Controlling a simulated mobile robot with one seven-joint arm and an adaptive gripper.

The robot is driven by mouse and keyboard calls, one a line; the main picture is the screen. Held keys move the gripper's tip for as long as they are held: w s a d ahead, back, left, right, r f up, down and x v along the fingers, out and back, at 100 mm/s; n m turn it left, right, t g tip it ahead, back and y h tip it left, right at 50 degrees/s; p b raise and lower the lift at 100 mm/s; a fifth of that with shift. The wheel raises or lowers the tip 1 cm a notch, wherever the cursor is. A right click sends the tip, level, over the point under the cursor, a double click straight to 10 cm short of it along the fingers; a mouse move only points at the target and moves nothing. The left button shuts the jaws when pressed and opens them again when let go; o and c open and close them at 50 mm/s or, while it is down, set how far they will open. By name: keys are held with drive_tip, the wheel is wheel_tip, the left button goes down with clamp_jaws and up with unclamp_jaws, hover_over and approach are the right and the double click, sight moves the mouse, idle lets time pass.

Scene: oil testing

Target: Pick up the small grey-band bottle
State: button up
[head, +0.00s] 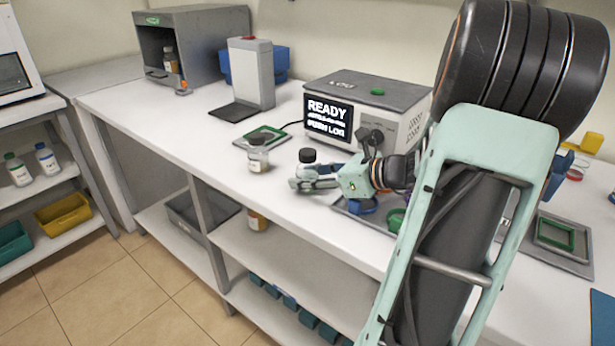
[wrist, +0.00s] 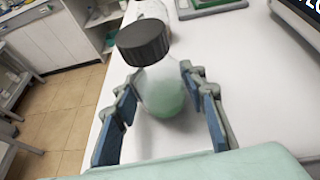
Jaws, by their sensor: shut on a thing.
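A small bottle with a black cap (wrist: 143,40) and a clear body with pale green contents (wrist: 165,92) stands between my fingers in the wrist view. My gripper (wrist: 160,100) is shut on it, with one blue-padded finger on each side. In the head view its black cap (head: 307,155) shows above my gripper (head: 307,178), which hides most of its body. I cannot make out a grey band. The bottle is over the white bench; I cannot tell whether its base touches the bench.
Another dark-capped bottle (head: 258,156) stands just left of my gripper. Behind are a green-framed pad (head: 262,137) and a grey machine (head: 368,100) reading READY. A white-and-grey stand (head: 250,75) and an open grey cabinet (head: 190,45) stand farther back. The bench's front edge is close.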

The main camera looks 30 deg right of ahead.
sight(313, 163)
drive_tip(key=shift+r, duration=0.5)
wheel_tip(313, 163, up, 3)
drive_tip(key=shift+s+f+p, duration=0.1)
drive_tip(key=shift+f+p, duration=0.1)
drive_tip(key=shift+p, duration=0.45)
drive_tip(key=s+r+p, duration=0.3)
drive_tip(key=s+r, duration=0.6)
drive_tip(key=s, duration=0.4)
wheel_tip(313, 163, up, 12)
drive_tip(key=p, duration=1.2)
drive_tip(key=shift+s, duration=0.4)
drive_tip(key=shift+r+p, duration=0.2)
drive_tip(key=shift+p, duration=0.1)
